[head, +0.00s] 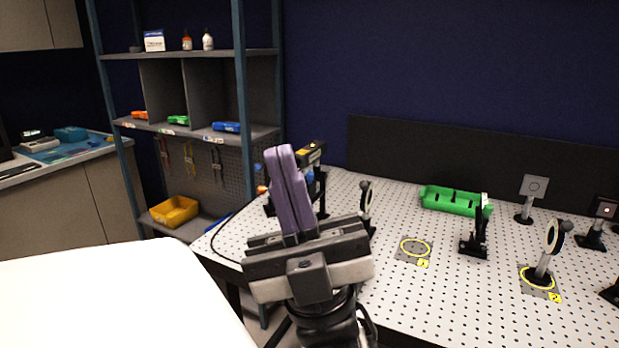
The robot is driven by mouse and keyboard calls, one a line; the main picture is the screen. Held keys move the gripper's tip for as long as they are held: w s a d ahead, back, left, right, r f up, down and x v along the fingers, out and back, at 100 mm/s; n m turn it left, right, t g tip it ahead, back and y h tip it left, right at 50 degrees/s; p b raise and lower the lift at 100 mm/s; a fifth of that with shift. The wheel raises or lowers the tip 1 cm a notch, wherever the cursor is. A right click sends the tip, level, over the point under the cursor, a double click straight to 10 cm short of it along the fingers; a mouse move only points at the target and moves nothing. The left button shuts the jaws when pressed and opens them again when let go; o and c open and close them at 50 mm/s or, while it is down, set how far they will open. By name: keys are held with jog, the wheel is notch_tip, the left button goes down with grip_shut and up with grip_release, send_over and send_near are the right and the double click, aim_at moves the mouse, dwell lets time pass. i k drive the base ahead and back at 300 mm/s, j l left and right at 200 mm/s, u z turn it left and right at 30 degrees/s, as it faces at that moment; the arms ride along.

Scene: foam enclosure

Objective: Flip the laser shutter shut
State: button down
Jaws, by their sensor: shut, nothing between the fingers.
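My gripper (281,156) stands upright in front of the optical table's left end, its two purple fingers pressed together with nothing between them. Behind it in the picture, a black boxy device with a yellow label (312,152) sits raised on black posts; it looks like the laser. My fingers cover its left part. I cannot make out the shutter or its position. I cannot tell whether my fingers touch the device.
The perforated optical table (440,300) carries a round mount (366,200) close right of my gripper, a dark upright mount (480,230), a green tray (455,201) and a ringed mount (552,245). An empty yellow ring (415,247) lies between mounts. Shelves (190,128) stand left.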

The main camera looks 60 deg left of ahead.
aim_at(311, 188)
jog(key=u, duration=1.55)
jog(key=i+u, duration=0.35)
jog(key=u, duration=0.15)
